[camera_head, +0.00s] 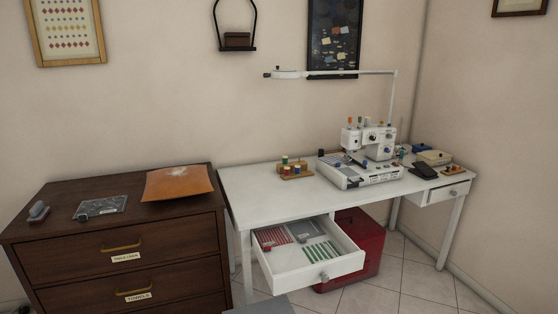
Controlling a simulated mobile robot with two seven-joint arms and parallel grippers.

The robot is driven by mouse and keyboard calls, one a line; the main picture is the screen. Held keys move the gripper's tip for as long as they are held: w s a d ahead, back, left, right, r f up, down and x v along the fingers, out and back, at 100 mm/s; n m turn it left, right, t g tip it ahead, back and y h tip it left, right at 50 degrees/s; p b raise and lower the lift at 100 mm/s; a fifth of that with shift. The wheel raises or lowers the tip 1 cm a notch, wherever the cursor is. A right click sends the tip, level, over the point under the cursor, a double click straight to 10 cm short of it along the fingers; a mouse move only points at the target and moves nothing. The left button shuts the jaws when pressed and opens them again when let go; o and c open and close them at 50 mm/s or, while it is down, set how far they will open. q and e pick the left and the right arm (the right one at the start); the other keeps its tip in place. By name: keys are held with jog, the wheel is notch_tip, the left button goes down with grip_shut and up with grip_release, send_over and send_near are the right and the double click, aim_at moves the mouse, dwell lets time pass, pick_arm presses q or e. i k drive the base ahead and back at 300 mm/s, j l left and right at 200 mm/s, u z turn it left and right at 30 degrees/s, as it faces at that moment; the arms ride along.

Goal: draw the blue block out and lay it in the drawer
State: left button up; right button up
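A white drawer (345,267) under the left part of the white desk (300,203) is pulled open. Inside lie a red-striped piece, a grey piece and a green-striped piece. A second white drawer (434,196) at the desk's right end looks slightly open. A small dark blue item (422,149) sits at the back right of the desk; I cannot tell whether it is the blue block. Small coloured spools stand in a wooden rack (296,175); they are too small to tell apart well. Neither of my grippers shows in this view.
A white sewing machine (378,140) stands on the desk under a long-armed lamp (330,73). A red bin (362,230) is behind the open drawer. A dark brown dresser (70,250) with an orange sheet (177,183) stands left. The desk's front left is clear.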

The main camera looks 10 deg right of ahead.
aim_at(288, 264)
jog(key=u, duration=1.55)
jog(key=l+u, duration=0.2)
jog(key=l, duration=0.2)
jog(key=k+l+u, duration=0.15)
jog(key=l, duration=0.25)
jog(key=k+l, duration=0.1)
jog(key=l, duration=1)
jog(key=k+l, duration=0.15)
jog(key=l, duration=0.4)
jog(key=k+l, duration=0.1)
jog(key=l, duration=1.05)
jog(key=k, duration=0.05)
